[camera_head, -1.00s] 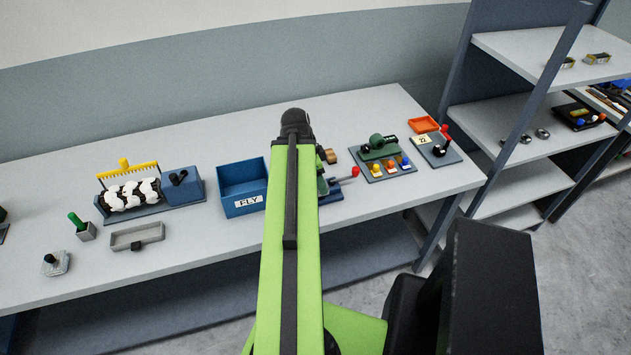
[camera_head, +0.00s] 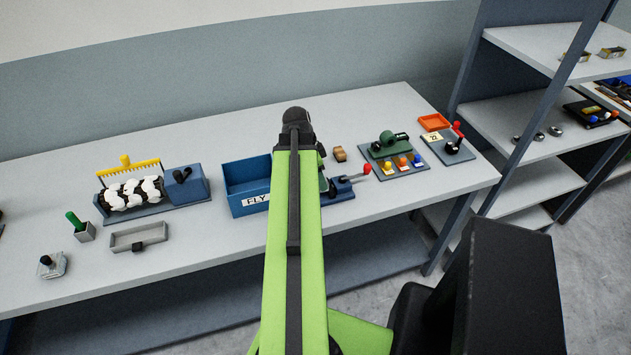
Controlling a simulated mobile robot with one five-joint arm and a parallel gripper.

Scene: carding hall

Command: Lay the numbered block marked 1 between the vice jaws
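The vice (camera_head: 345,184) is a blue device with a red-knobbed handle, on the bench just right of my green arm. My arm covers its left part, so I cannot see what lies between its jaws. I cannot make out a block marked 1. A small brown object (camera_head: 339,153) sits behind the vice, too small to read any number on it. My gripper's fingers are hidden behind the arm.
A blue bin marked FLY (camera_head: 246,184) stands left of my arm. Further left are a carding device (camera_head: 150,192) and a grey tray (camera_head: 139,237). Right are a green device with coloured knobs (camera_head: 393,150), an orange tray (camera_head: 434,122) and shelves (camera_head: 528,123).

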